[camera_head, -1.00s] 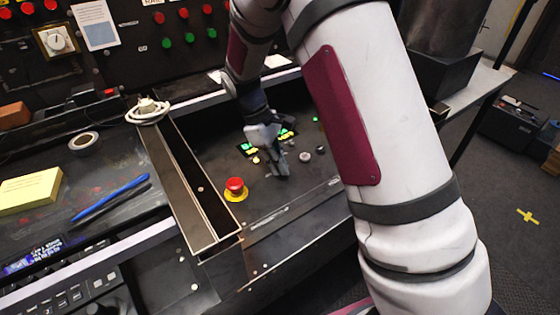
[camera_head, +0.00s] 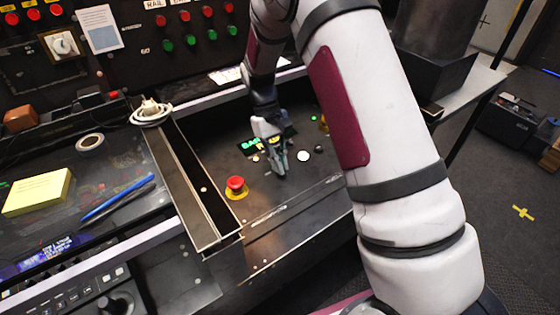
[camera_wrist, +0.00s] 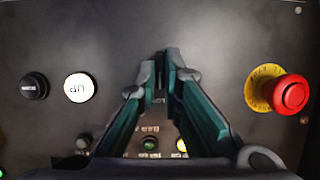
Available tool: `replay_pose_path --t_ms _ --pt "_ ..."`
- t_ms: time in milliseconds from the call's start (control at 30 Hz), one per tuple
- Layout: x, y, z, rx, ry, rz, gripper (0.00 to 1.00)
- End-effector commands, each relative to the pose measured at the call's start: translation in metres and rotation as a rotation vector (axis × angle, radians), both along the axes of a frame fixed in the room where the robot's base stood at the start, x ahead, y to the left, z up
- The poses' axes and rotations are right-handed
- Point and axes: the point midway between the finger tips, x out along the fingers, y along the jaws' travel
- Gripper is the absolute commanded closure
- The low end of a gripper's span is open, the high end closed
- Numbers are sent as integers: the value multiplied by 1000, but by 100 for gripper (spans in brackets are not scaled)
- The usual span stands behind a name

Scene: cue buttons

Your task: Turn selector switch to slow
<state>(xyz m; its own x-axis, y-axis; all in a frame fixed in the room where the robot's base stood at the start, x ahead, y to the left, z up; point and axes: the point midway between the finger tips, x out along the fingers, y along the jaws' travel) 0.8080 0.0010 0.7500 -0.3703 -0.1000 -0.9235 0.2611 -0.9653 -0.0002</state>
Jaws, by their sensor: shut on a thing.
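My gripper (camera_head: 281,171) points down at the dark control panel (camera_head: 275,205), between the red stop button and the round buttons. In the wrist view its fingers (camera_wrist: 166,58) are close together and shut on the selector switch. A small label shows between the fingers, only partly readable. I cannot read a slow mark in either view.
A red stop button (camera_head: 235,184) on a yellow ring sits left of my gripper; in the wrist view it (camera_wrist: 290,95) is at right. A lit white button (camera_wrist: 80,87) marked UP and a black button (camera_wrist: 33,86) are on the other side. A long slotted channel (camera_head: 195,185) borders the panel.

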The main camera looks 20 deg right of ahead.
Motion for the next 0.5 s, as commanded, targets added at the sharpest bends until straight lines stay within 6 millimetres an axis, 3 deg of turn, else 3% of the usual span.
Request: replay_pose_path --t_ms 367,400,467,500 --pt "2 1 0 1 -5 -2 100" --pt "2 1 0 1 -5 -2 84" --pt "1 1 0 1 -5 -2 72" --pt "1 1 0 1 -4 -2 72"
